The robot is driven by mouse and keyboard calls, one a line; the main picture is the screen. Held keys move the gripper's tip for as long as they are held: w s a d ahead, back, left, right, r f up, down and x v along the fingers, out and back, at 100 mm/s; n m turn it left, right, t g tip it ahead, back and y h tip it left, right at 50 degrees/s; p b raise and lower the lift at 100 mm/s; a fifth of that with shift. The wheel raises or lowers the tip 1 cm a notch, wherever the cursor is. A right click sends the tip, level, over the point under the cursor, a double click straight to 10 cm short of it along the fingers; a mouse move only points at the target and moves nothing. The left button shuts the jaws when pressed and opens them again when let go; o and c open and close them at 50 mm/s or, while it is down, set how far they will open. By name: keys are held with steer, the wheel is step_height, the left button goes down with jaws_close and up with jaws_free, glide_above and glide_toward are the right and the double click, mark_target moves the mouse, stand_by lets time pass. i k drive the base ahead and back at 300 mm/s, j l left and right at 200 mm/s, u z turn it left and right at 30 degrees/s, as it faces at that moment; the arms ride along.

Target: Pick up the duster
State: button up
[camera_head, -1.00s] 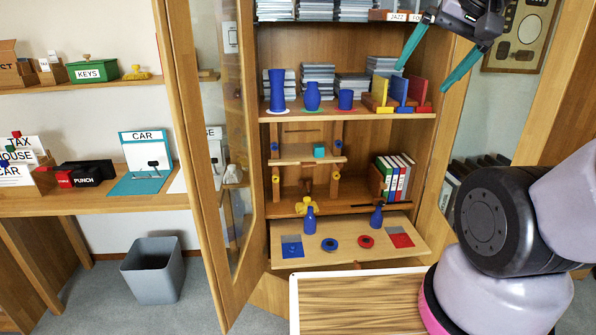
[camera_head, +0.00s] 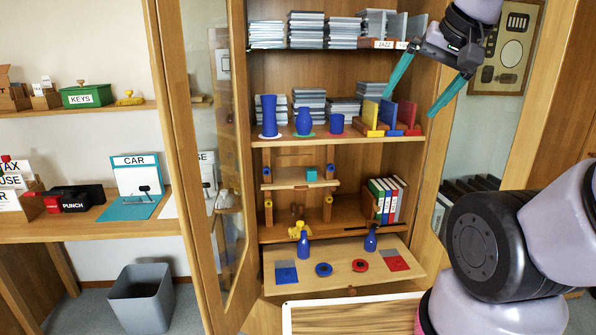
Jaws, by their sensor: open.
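No item is clearly recognisable as the duster. A small yellow object with a knob-like top (camera_head: 129,98) lies on the left wall shelf. Another small yellow object (camera_head: 299,230) sits on the lower cabinet shelf, behind a blue bottle (camera_head: 303,247). Both are too small to identify surely. My gripper (camera_head: 409,106) is open and empty, its two teal fingers spread and pointing down at the upper right. In the picture it overlaps the right part of the cabinet, near the coloured dividers, and is far from both yellow objects.
The open glass door (camera_head: 219,170) stands between the left shelves and the cabinet. Blue vases (camera_head: 269,115) and coloured dividers (camera_head: 398,112) crowd the middle shelf. A pulled-out board (camera_head: 345,277) juts forward below. A grey bin (camera_head: 142,300) stands on the floor.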

mark_target(296, 232)
steer(key=i+j, duration=0.1)
steer(key=i, duration=0.35)
steer(key=i+j+u, duration=0.15)
steer(key=i, duration=0.35)
